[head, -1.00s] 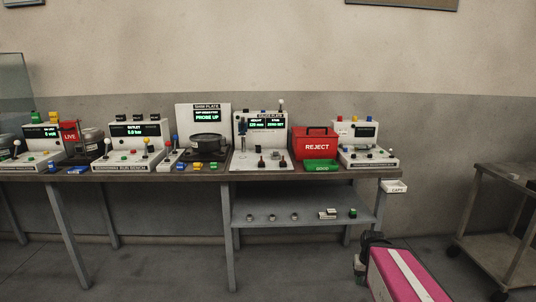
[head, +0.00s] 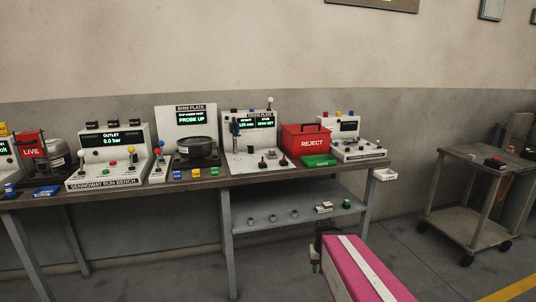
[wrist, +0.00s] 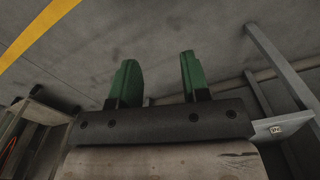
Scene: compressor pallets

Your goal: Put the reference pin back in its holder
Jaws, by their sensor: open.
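A white gauge station (head: 240,160) with a lit height display stands on the bench. In the head view my arm is low, in front of the lower shelf, and the fingers are not clear there.
A red reject box (head: 304,139) and green tray (head: 318,161) stand right of the gauge station. A metal trolley (head: 470,225) stands right, across open floor.

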